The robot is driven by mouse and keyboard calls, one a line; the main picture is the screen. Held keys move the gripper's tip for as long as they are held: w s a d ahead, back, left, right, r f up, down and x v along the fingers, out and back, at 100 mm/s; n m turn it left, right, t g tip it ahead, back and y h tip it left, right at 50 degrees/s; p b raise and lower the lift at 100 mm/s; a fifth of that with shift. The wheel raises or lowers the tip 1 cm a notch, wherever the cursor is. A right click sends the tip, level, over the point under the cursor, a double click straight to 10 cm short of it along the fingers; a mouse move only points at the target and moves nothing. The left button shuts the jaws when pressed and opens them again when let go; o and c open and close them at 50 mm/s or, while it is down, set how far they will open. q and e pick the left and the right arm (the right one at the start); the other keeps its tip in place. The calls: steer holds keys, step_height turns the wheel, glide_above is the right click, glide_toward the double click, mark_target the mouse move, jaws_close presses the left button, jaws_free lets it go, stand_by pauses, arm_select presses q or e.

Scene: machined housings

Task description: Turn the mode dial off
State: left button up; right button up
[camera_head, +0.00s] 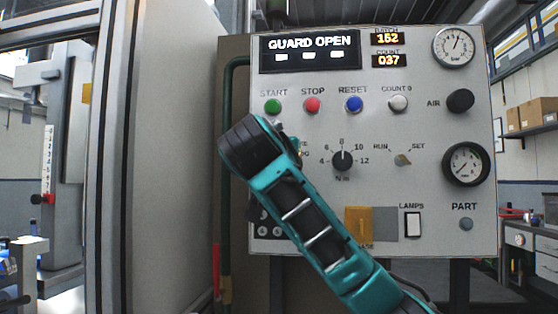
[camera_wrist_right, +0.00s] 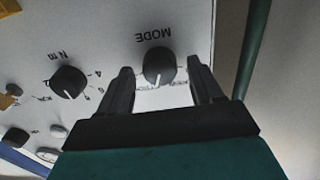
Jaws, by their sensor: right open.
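The mode dial (camera_wrist_right: 159,65) is a round black knob with a white pointer mark, under an upside-down MODE label in the right wrist view. The pointer faces the bottom of that picture, away from the MODE label; the small position words are too blurred to read. My right gripper (camera_wrist_right: 160,72) is open, with one dark finger on each side of the dial and a gap visible on both sides. In the head view my right arm and wrist cover the dial, and its fingers are mostly hidden. My left gripper is not in view.
The grey control panel (camera_head: 430,130) holds a torque dial (camera_head: 342,160), also seen in the right wrist view (camera_wrist_right: 68,82), and a RUN/SET switch (camera_head: 402,160). Green (camera_head: 273,106), red (camera_head: 312,105) and blue (camera_head: 354,104) buttons sit above. A green pipe (camera_head: 227,90) runs beside the panel.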

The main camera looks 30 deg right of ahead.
steer(key=shift+c, duration=0.4)
steer(key=c, duration=0.9)
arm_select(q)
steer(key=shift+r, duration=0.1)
arm_select(e)
steer(key=shift+c, duration=0.3)
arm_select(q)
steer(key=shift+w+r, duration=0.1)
arm_select(e)
steer(key=shift+r, duration=0.1)
arm_select(q)
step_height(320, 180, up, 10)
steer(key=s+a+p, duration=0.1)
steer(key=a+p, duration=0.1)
steer(key=p, duration=1.2)
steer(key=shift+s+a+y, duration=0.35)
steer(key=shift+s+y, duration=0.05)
arm_select(e)
steer(key=shift+w+a+f+n, duration=0.1)
steer(key=shift+n, duration=4.45)
steer(key=shift+a+f+n, duration=0.1)
steer(key=shift+n, duration=4.45)
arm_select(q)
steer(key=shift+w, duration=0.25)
